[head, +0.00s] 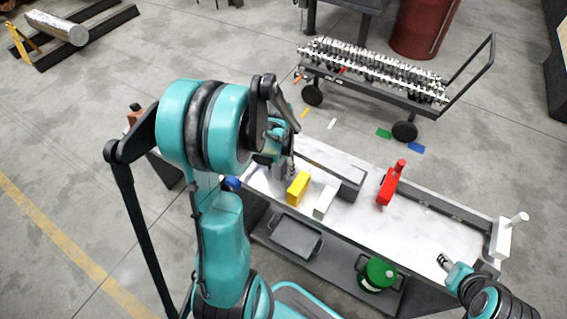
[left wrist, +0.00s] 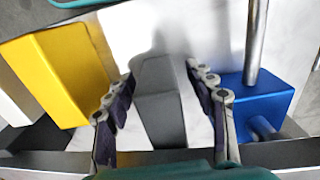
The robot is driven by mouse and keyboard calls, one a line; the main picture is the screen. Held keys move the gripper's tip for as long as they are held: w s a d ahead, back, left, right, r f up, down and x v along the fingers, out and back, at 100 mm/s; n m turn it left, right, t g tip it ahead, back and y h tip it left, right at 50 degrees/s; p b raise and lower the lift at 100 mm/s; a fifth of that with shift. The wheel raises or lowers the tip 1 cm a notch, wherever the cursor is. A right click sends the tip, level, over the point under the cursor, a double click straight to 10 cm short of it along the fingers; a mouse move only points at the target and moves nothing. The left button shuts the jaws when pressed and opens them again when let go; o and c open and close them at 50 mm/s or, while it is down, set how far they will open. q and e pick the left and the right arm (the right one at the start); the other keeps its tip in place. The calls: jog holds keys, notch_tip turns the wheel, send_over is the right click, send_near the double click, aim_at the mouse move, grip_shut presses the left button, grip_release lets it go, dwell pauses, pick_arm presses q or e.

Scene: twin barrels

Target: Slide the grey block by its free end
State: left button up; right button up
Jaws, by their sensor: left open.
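The grey block (head: 279,172) lies on the light bench top (head: 425,222), mostly hidden in the head view by my left gripper (head: 287,164). In the left wrist view the grey block (left wrist: 160,103) lies lengthwise between the two fingers of my left gripper (left wrist: 160,76). The fingers are open, one on each side, with a visible gap to the block. My right gripper (head: 444,261) is over the bench's right part, away from the block; it is too small to tell its state.
A yellow block (left wrist: 58,75) and a blue block (left wrist: 258,103) with a metal rod flank the grey one. A white block (head: 325,201), a red piece with a handle (head: 388,188) and a white one (head: 502,240) stand further right.

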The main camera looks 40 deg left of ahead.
pick_arm(q)
jog(key=c, duration=1.2)
jog(key=shift+s, duration=0.2)
jog(key=shift+s, duration=0.35)
jog(key=shift+s+d, duration=0.2)
jog(key=shift+s, duration=1.05)
jog(key=shift+s+d, duration=0.15)
jog(key=shift+s, duration=1.1)
jog(key=o, duration=1.2)
notch_tip(320, 180, up, 12)
